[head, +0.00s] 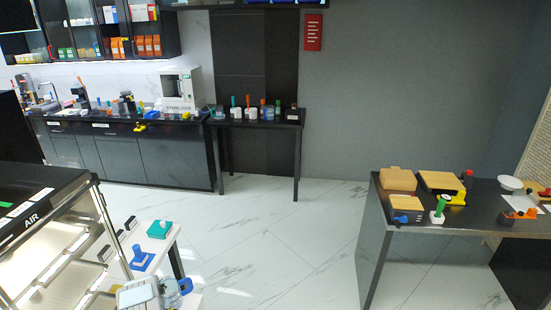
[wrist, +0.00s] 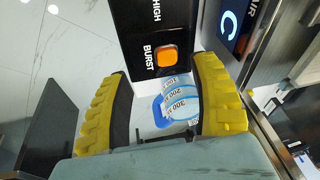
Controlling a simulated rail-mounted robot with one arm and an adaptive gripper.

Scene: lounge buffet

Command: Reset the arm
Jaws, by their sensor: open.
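My gripper (wrist: 162,68) shows in the wrist view with its two yellow ribbed fingers spread apart, so it is open. A clear measuring vessel (wrist: 180,100) with blue bands and numbers such as 200 and 300 appears between the fingers. Whether the fingers touch it cannot be told. A black panel (wrist: 150,25) marked HIGH and BURST, with an orange button (wrist: 166,56), lies beyond the fingertips.
A dark-topped machine marked AIR (head: 35,215) stands at left. A dark table (head: 470,215) with several items stands at right. The tiled floor between is clear.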

